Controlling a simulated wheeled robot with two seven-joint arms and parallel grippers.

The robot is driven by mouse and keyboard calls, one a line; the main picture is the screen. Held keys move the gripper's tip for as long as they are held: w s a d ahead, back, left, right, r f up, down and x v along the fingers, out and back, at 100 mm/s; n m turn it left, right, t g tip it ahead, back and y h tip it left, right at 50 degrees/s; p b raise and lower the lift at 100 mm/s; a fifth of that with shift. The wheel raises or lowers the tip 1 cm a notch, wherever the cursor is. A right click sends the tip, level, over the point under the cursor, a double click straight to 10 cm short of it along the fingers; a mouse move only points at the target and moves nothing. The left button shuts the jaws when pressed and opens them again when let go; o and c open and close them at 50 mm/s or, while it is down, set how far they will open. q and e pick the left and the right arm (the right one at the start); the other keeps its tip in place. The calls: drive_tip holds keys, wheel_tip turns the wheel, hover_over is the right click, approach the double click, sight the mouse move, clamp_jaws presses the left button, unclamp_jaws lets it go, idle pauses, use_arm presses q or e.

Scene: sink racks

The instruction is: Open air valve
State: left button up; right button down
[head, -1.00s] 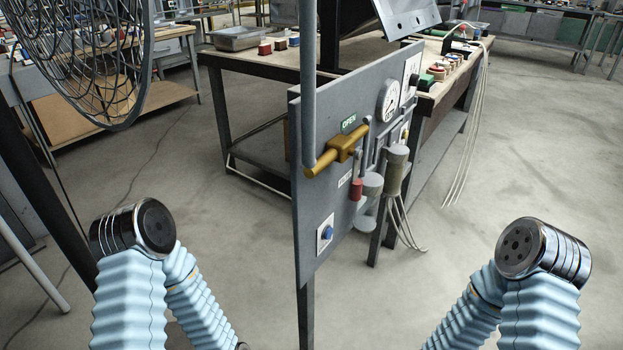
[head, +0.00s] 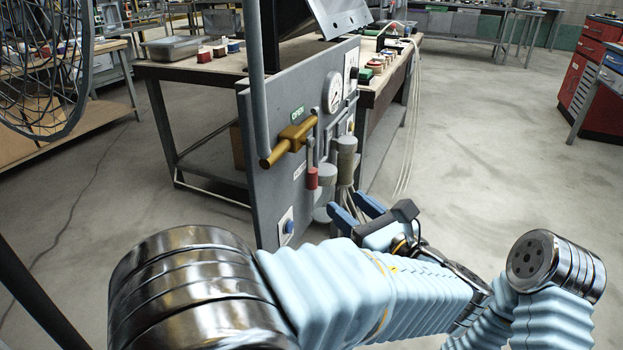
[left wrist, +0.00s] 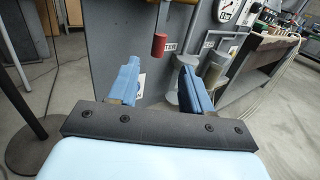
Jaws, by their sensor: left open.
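The air valve (head: 297,134) is a brass body on a grey panel (head: 262,190), with a green "OPEN" label (head: 298,112) above it and a grey pipe (head: 255,70) rising from its left end. A lever with a red grip (head: 312,178) hangs down beside it. In the left wrist view the red grip (left wrist: 158,46) is beyond and above the fingers. My left gripper (head: 354,208) is open and empty, in front of the panel, below and right of the red grip. It also shows in the left wrist view (left wrist: 160,82). My right gripper is not in view.
A pressure gauge (head: 333,92) and grey filter cylinders (head: 346,160) sit on the panel's right side, close to my left fingers. A workbench (head: 210,72) stands behind. The floor at right is open.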

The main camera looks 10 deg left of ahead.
sight(315, 179)
use_arm(q)
drive_tip(key=x, duration=1.2)
drive_tip(key=shift+w+a+f, duration=0.1)
drive_tip(key=shift+w+a, duration=0.15)
drive_tip(key=shift+a, duration=0.05)
clamp_jaws()
